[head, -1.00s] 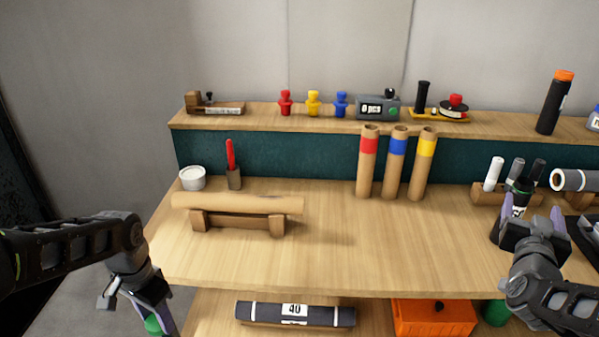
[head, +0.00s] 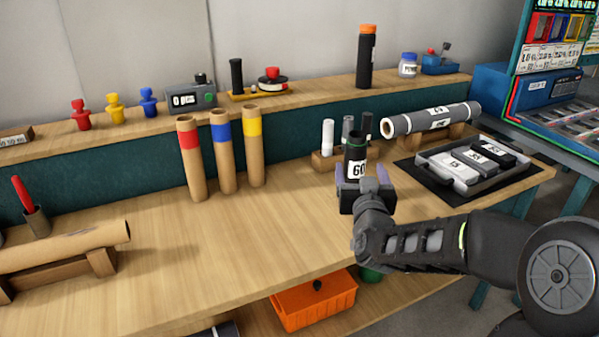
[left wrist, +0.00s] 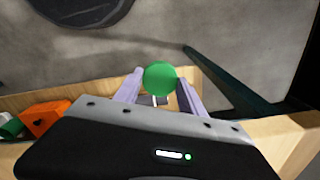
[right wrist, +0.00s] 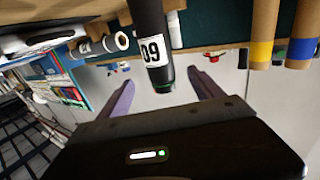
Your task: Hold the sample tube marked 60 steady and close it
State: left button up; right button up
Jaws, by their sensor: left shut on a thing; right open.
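The dark sample tube marked 60 (head: 357,150) stands upright on the bench in the head view, its rim greenish and no cap on it. It also shows upside down in the right wrist view (right wrist: 152,48). My right gripper (head: 364,175) is open at the tube, with one finger on either side of it in the picture; the jaws do not grip it. The tube's lower part is hidden behind the gripper. My left gripper (left wrist: 160,88) is shut on a round green cap (left wrist: 160,78), seen only in the left wrist view, away from the tube.
A rack with small tubes (head: 328,138) stands just behind the tube. A grey roll (head: 440,120) on a stand and a tray (head: 450,185) lie to the right. Cardboard tubes (head: 192,165) stand to the left. The front middle of the bench is clear.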

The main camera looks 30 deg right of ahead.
aim_at(357, 158)
jog(key=shift+x, duration=3.45)
jog(key=shift+p+x, duration=0.6)
jog(key=shift+x, duration=2)
jog(key=shift+r, duration=0.1)
grip_shut()
